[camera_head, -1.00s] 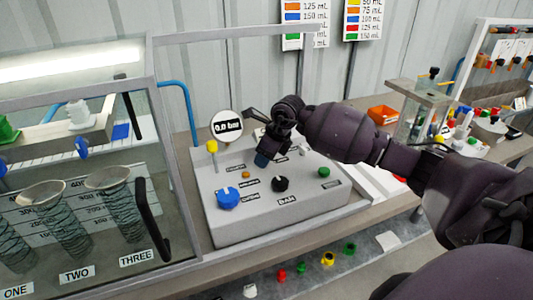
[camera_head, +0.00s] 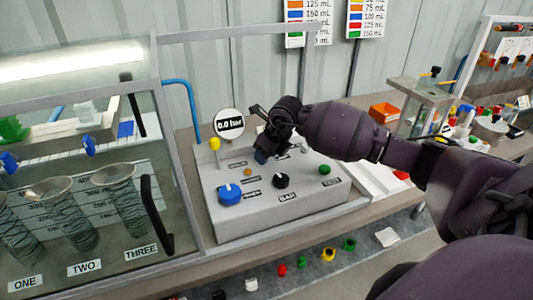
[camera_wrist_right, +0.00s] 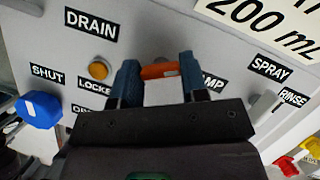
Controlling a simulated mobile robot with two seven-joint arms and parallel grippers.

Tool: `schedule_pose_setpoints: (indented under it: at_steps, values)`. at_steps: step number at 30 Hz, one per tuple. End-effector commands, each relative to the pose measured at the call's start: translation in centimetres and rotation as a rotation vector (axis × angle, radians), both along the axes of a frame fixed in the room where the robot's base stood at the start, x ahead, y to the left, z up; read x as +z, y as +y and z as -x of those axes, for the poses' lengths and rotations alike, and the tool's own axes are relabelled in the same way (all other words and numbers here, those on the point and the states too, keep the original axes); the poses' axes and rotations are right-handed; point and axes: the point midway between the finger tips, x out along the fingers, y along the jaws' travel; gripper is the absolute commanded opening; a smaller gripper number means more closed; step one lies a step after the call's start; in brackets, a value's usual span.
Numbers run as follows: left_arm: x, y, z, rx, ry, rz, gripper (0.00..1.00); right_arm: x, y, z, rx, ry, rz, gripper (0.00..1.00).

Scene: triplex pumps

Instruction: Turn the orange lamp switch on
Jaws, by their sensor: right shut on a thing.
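The orange lamp switch (camera_wrist_right: 160,71) shows in the right wrist view as a short orange bar beside a label partly covered to read "AMP". My right gripper (camera_wrist_right: 158,80) has its blue fingertips on either side of the switch and is shut on it. In the head view the right gripper (camera_head: 262,156) is at the back of the grey control panel (camera_head: 235,225), and its fingers hide the switch there. My left gripper is in neither view.
A round orange button (camera_wrist_right: 98,68), a blue knob (camera_wrist_right: 38,108) and a grey lever (camera_wrist_right: 262,106) are near the gripper. A black knob (camera_head: 281,181) and a green button (camera_head: 325,169) are also on the panel. A glass-walled cabinet (camera_head: 180,190) stands at left.

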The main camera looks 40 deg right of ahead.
Motion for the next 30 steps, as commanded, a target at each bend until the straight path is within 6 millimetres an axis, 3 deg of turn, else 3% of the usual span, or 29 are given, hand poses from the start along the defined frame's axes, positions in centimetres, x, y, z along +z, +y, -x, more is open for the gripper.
schedule_pose_setpoints:
  at_steps: [1,2,7,19,30]
  values:
    - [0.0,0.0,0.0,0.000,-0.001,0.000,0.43,0.1,0.0,-0.1,-0.001,-0.002,0.000,0.17]
    - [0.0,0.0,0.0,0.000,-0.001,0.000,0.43,0.1,0.0,-0.1,-0.001,-0.002,0.000,0.42]
    - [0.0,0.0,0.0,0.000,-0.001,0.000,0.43,0.1,0.0,0.0,-0.001,-0.002,-0.001,0.66]
    - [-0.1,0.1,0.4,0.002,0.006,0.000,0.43,0.9,-0.2,0.3,0.001,-0.002,0.001,0.66]
    - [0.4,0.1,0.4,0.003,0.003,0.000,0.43,6.8,-0.8,2.6,0.000,-0.003,0.001,0.66]
